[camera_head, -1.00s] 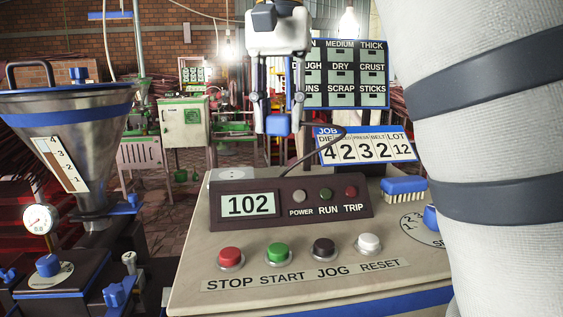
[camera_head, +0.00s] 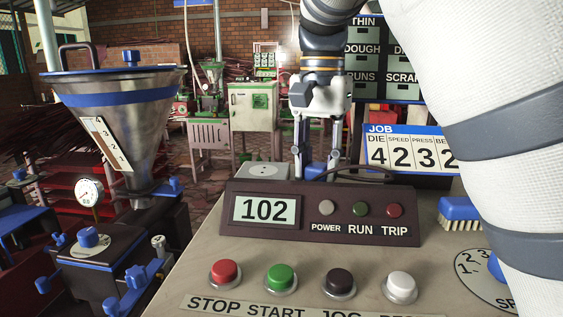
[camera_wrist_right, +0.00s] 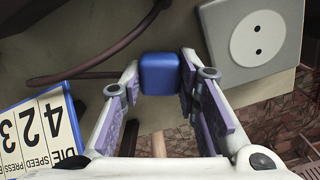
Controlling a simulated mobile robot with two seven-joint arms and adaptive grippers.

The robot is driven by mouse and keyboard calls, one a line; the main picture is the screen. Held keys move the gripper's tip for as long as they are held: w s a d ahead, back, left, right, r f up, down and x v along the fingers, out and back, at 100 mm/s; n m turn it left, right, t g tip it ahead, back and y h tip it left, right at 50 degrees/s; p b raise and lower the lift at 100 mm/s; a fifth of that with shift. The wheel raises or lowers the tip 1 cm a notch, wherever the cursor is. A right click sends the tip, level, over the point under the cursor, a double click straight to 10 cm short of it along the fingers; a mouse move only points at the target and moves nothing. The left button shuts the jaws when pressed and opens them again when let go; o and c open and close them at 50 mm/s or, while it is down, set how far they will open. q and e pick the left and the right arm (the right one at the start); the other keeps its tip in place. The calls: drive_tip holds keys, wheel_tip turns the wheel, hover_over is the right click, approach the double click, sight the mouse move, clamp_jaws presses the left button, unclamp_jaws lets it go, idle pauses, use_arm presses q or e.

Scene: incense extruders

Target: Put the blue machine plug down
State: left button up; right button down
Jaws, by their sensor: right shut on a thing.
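The blue machine plug (camera_head: 314,172) is between the fingers of my right gripper (camera_head: 317,165), behind the display panel of the console. In the right wrist view the plug (camera_wrist_right: 160,73) is a blue block between the fingertips (camera_wrist_right: 161,80). Its dark cable (camera_head: 362,172) loops off to the right. A pale two-hole socket (camera_head: 263,170) sits just left of the plug; it also shows in the wrist view (camera_wrist_right: 258,38), apart from the plug. I cannot tell whether the plug touches the console top. My left gripper is not in view.
The display panel (camera_head: 320,212) stands in front of the plug. The job card board (camera_head: 405,148) is to its right, and a blue brush (camera_head: 460,213) lies farther right. A metal hopper (camera_head: 125,120) stands at left. Push buttons line the console front.

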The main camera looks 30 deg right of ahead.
drive_tip(key=shift+s+r, duration=0.2)
drive_tip(key=shift+s, duration=0.35)
drive_tip(key=shift+w+a, duration=0.1)
drive_tip(key=shift+w+f, duration=0.3)
drive_tip(key=shift+w, duration=0.15)
drive_tip(key=shift+s+f, duration=0.2)
drive_tip(key=shift+w+f, duration=0.1)
drive_tip(key=shift+f, duration=0.05)
drive_tip(key=c, duration=1.5)
unclamp_jaws()
